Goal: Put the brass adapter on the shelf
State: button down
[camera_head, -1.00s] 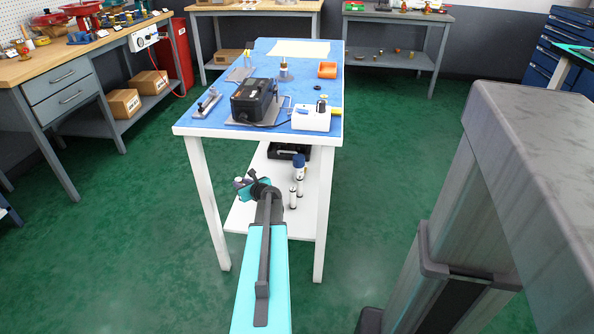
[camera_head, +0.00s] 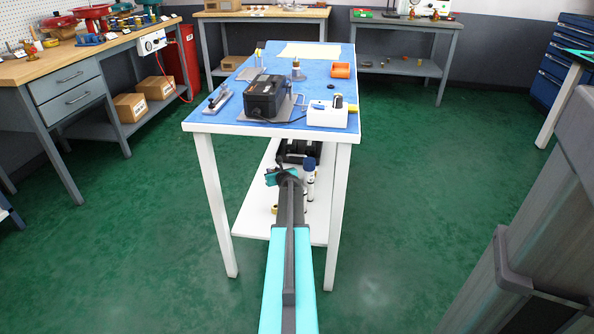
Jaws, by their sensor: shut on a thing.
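A small brass-coloured piece, which looks like the brass adapter (camera_head: 274,209), shows just left of my arm, low over the white shelf (camera_head: 252,218) under the blue-topped table. Whether it touches the shelf is unclear. My gripper (camera_head: 277,178) is over the shelf, below the tabletop. It is shut, but my arm mostly hides its fingers and its grip on the piece.
On the shelf, a blue-capped white bottle (camera_head: 309,172) stands close right of my arm, and a black tray (camera_head: 296,152) lies behind. The table's front edge and white legs (camera_head: 212,205) frame the shelf. A black device (camera_head: 266,98) sits above.

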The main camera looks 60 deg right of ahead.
jog(key=shift+w+a+f, duration=0.1)
notch_tip(320, 180, down, 4)
jog(key=shift+w+f+b, duration=0.1)
jog(key=shift+f+b, duration=0.15)
jog(key=shift+b, duration=1)
jog(key=shift+f, duration=0.2)
jog(key=shift+f+b, duration=1.45)
jog(key=shift+f, duration=1.05)
jog(key=shift+f, duration=0.2)
jog(key=c, duration=1.5)
grip_release()
jog(key=shift+c, duration=0.2)
jog(key=shift+r, duration=0.15)
